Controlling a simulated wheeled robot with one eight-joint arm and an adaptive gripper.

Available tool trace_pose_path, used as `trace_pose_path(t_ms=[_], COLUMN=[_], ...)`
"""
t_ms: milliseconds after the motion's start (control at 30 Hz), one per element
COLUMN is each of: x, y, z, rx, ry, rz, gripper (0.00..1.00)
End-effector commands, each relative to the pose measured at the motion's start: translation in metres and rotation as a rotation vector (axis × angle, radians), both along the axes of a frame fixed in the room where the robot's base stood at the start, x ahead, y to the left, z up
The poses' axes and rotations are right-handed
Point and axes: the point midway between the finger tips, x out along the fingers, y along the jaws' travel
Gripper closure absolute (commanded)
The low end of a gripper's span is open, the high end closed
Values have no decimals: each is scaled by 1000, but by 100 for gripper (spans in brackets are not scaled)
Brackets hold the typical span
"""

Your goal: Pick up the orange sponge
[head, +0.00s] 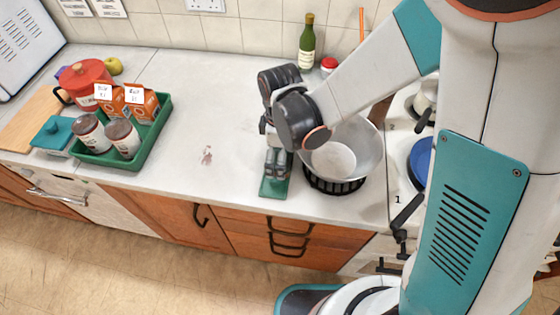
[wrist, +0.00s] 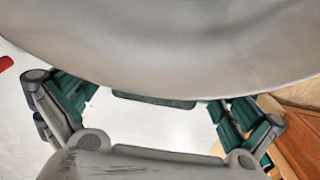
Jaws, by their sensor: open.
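I cannot make out an orange sponge in either view. My gripper (head: 276,170) points down over the counter, left of a large metal bowl (head: 362,150). It is open, with its two fingers spread apart in the wrist view (wrist: 153,104) and nothing held between them. A dark green strip (wrist: 155,100) also shows between the fingers in the wrist view, partly hidden by the bowl. The bowl (wrist: 170,45) fills the top of that view, very close to the fingers.
The bowl rests on a black ribbed base (head: 335,187). A green bottle (head: 307,45) and a red-lidded jar (head: 328,64) stand behind. A green tray (head: 152,150) with jars and orange cartons is at left. The counter (head: 205,110) between is mostly clear.

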Motion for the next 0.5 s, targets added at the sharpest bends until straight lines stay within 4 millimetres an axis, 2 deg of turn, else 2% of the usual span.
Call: trace_pose_path(t_ms=[167, 200, 433, 500], x=[0, 0, 0, 0], y=[0, 0, 0, 0], z=[1, 1, 1, 1], rx=[0, 0, 0, 0], ry=[0, 0, 0, 0], rz=[-1, -1, -1, -1], gripper=[0, 9, 29, 30])
